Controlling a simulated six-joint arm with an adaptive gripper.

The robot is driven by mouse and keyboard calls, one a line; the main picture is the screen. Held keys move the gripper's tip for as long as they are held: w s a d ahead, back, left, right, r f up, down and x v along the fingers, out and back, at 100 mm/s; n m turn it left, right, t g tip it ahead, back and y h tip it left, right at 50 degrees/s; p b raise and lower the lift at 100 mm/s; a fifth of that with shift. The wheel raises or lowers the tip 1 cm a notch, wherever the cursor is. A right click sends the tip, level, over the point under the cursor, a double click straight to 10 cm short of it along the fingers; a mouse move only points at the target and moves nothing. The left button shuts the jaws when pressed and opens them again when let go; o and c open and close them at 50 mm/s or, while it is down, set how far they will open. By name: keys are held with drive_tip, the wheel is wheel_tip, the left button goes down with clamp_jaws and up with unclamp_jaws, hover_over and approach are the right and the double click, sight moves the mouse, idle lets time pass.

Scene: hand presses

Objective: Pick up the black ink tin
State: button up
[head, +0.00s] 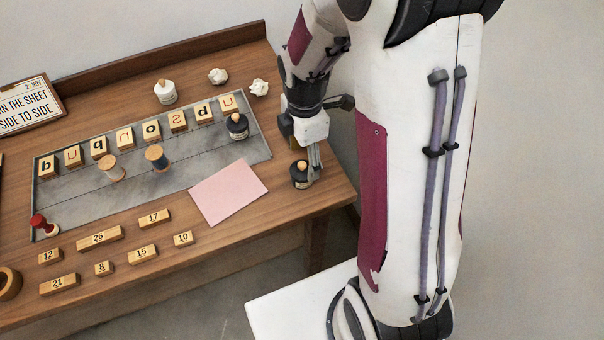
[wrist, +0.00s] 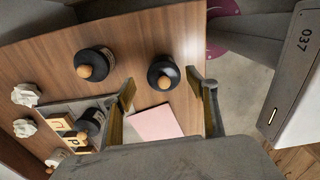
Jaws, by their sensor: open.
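A dark, round ink tin with a wooden knob (head: 300,180) stands upright near the right end of the wooden table. In the wrist view a dark tin (wrist: 154,82) lies between the tips of my gripper (wrist: 163,82), with no contact visible. My gripper (head: 313,158) is open, pointing down beside the tin in the head view. A second dark tin (wrist: 88,55) stands to the left in the wrist view; my arm seems to hide it in the head view. A third (head: 238,131) stands on the grey slab's right end. I cannot tell their exact shades apart.
A pink sheet (head: 228,191) lies left of the near tin. The grey slab (head: 210,152) carries lettered blocks and two spools (head: 157,158). A white bottle (head: 165,92) and crumpled paper (head: 259,88) are behind. Numbered wooden bars (head: 142,253) lie in front. The table edge is close.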

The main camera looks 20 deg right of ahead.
sight(302, 173)
drive_tip(key=shift+f, duration=0.3)
drive_tip(key=shift+s+a+f, duration=0.15)
drive_tip(key=shift+a+f, duration=0.05)
drive_tip(key=shift+f, duration=0.65)
drive_tip(key=shift+s+a+f, duration=0.15)
drive_tip(key=shift+a+f, duration=0.05)
drive_tip(key=shift+f, duration=1.55)
drive_tip(key=c, duration=1.4)
